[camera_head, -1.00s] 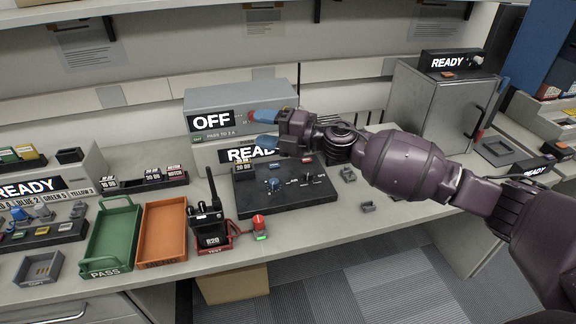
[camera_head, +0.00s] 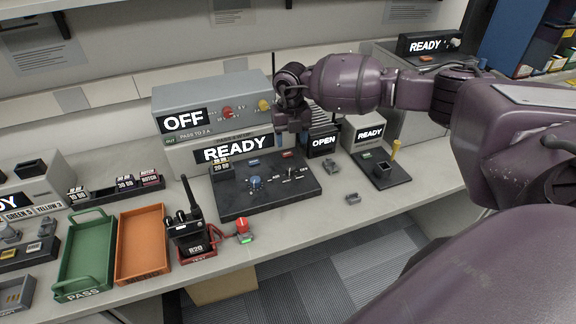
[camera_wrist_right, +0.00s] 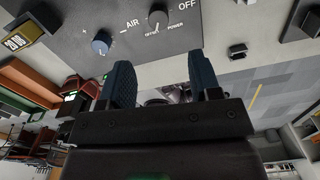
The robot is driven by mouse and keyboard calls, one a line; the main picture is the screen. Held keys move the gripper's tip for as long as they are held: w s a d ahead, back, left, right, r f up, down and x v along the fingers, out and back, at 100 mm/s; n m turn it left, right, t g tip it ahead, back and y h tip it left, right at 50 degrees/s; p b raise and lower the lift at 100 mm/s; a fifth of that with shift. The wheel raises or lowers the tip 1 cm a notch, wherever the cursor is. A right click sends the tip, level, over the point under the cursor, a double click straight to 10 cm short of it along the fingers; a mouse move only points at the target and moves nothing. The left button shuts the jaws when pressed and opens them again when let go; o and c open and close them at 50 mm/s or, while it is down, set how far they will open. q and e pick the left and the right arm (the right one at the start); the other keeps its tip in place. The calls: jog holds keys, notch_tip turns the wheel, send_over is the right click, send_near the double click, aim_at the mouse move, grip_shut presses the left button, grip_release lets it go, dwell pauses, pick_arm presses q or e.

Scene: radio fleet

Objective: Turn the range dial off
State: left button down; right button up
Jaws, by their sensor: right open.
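The black control panel (camera_head: 232,203) lies on the bench, with a blue knob (camera_head: 254,182) on its left and a black dial (camera_head: 291,173) beside small white lettering on its right. In the right wrist view the black dial (camera_wrist_right: 157,17) sits between the words AIR and OFF, and the blue knob (camera_wrist_right: 101,44) is to its left. I cannot tell for certain which is the range dial. My right gripper (camera_head: 291,138) points down above the far right part of the panel, open and empty. Its two blue fingers (camera_wrist_right: 163,83) are apart in the wrist view. My left gripper is out of view.
A grey box with an OFF display (camera_head: 212,97) and a READY display (camera_head: 237,149) stand behind the panel. A handheld radio (camera_head: 190,225), an orange tray (camera_head: 141,278) and a green tray (camera_head: 84,295) are to the left. Small grey holders (camera_head: 352,198) lie to the right.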

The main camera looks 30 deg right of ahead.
aim_at(290, 168)
notch_tip(290, 168, down, 11)
jog(key=shift+r+b, duration=0.15)
jog(key=shift+b, duration=0.35)
jog(key=shift+c, duration=0.3)
jog(key=c, duration=0.9)
jog(key=shift+o, duration=0.2)
